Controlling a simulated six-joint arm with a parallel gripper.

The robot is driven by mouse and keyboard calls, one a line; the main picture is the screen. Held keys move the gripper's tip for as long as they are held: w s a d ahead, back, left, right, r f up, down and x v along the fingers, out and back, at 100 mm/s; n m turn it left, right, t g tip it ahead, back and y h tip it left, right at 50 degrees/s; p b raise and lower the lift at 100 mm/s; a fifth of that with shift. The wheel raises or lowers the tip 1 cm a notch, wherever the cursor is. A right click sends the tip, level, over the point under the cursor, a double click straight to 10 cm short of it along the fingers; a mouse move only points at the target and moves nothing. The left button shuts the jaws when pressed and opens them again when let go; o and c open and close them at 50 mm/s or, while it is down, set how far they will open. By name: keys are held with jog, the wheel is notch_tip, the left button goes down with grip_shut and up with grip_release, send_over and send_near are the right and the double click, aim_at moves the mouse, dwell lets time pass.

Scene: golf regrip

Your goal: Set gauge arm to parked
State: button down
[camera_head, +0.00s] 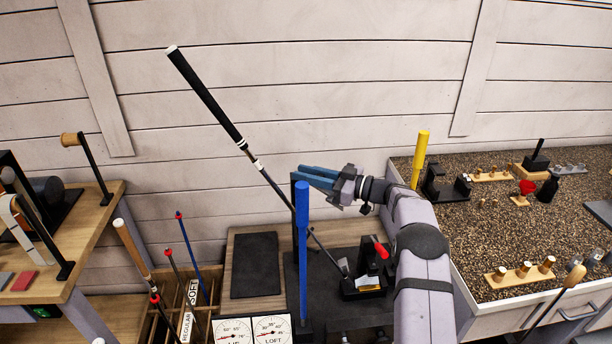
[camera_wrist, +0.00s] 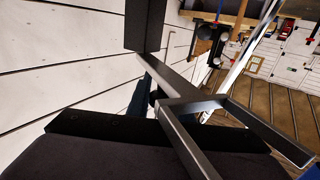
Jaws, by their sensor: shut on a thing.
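My gripper (camera_head: 306,175) has its blue fingers pointing left, high above the gauge bench, at the top of a dark upright post behind the blue post. It is shut on what appears to be the gauge arm, whose grey metal bars (camera_wrist: 190,104) cross close in front of the wrist camera. The exact grip is partly hidden. A golf club (camera_head: 208,98) with a black grip leans up to the left. Its lower end is at a black clamp (camera_head: 362,285) with a red handle (camera_head: 381,251). The LIE and LOFT dials (camera_head: 271,330) stand at the front.
A blue post (camera_head: 303,250) stands upright just below my fingers. A yellow post (camera_head: 420,160) stands to the right by the speckled counter (camera_head: 480,255). A rack with several clubs (camera_head: 180,310) is at left. A dark mat (camera_head: 255,265) lies bare on the bench.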

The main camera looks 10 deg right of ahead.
dwell(0.3)
jog(key=c, duration=1.6)
grip_release()
jog(key=b+v, duration=0.2)
jog(key=v, duration=0.3)
jog(key=shift+s+d, duration=0.15)
jog(key=shift+d, duration=0.15)
jog(key=shift+v, duration=0.8)
